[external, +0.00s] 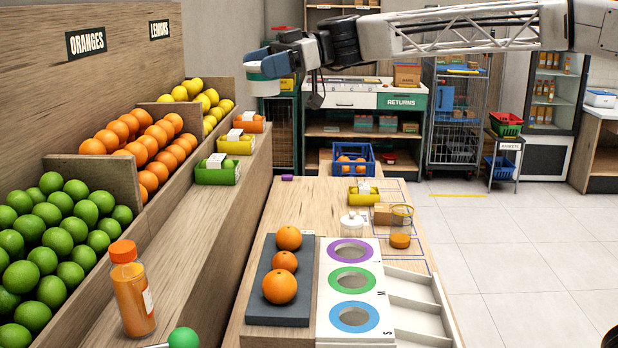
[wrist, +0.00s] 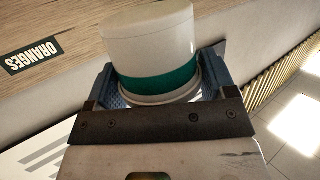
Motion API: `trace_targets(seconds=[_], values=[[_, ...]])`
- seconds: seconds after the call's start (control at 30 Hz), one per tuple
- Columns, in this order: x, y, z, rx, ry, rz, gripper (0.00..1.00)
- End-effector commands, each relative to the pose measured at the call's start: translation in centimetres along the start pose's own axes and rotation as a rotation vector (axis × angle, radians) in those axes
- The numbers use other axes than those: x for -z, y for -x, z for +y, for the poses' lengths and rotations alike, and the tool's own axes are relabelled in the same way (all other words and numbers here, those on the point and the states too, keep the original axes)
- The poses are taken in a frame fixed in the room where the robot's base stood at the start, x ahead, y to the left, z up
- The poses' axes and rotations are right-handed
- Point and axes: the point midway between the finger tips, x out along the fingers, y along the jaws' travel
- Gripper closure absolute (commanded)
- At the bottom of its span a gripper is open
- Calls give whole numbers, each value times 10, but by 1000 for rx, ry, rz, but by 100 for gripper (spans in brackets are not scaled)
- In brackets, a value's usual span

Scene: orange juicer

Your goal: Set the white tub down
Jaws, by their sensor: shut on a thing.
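The white tub (external: 262,88) has a green band and is up in the air at the upper left of the external view, above the far end of the wooden ledge. My gripper (external: 262,60) is shut on it. In the wrist view the white tub (wrist: 150,38) sits between the two blue fingers of my gripper (wrist: 160,85), with the green band near them. No surface touches the tub's underside in the external view.
Bins of limes (external: 60,235), oranges (external: 150,150) and lemons (external: 205,97) line the left wall. Small yellow-green and orange cartons (external: 217,172) stand on the ledge. The wooden counter (external: 300,205) holds a blue crate (external: 354,172), a dark tray with oranges (external: 262,312) and a ringed sizing board (external: 325,265).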

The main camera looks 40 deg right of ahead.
Motion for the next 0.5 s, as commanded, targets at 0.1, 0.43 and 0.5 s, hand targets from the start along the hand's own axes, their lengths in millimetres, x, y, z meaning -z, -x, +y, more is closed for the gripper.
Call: trace_targets(seconds=[0.1, 0.43, 0.5], values=[[-10, -6, -4, 19, 2, -1, 50], [-71, -18, -4, 17, 1, -1, 50], [-87, -21, -4, 16, 1, -2, 50]])
